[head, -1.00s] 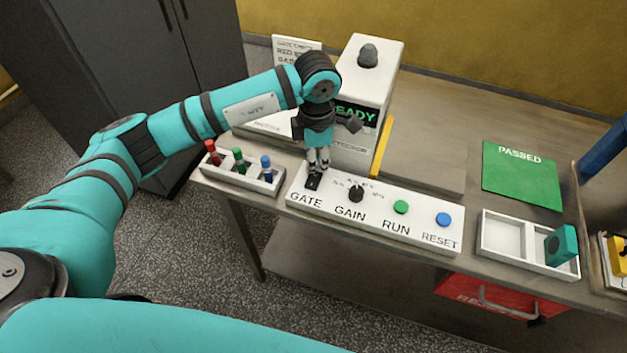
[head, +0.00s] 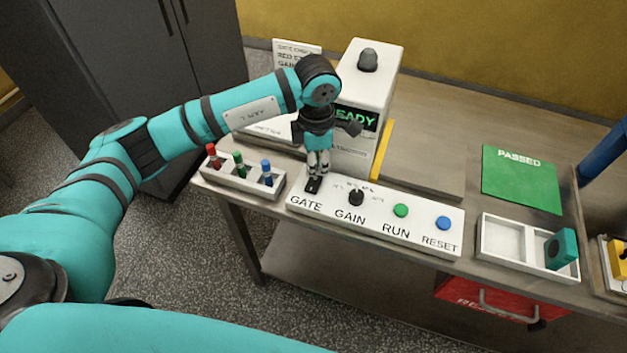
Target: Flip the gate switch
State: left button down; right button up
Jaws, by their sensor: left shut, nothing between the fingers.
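The gate switch (head: 312,187) is a small black switch at the left end of the white control panel (head: 378,222), above the label GATE. My left gripper (head: 316,176) is shut and empty, pointing down right at the switch. Its fingertips partly hide the switch, so I cannot tell whether they touch it or which way it is set. My right gripper is not in view.
The panel also has a black GAIN knob (head: 356,197), a green RUN button (head: 401,210) and a blue RESET button (head: 443,223). The detector box (head: 372,85) stands behind my gripper. A tray (head: 240,181) with red, green and blue pieces is at left.

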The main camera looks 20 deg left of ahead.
aim_at(316, 178)
pick_arm(q)
jog(key=shift+f+b, duration=1.2)
jog(key=shift+f, duration=0.05)
dwell(0.8)
jog(key=shift+r+p, duration=0.5)
jog(key=shift+r, duration=0.35)
jog(key=shift+r+p, duration=1.2)
jog(key=shift+r, duration=1.5)
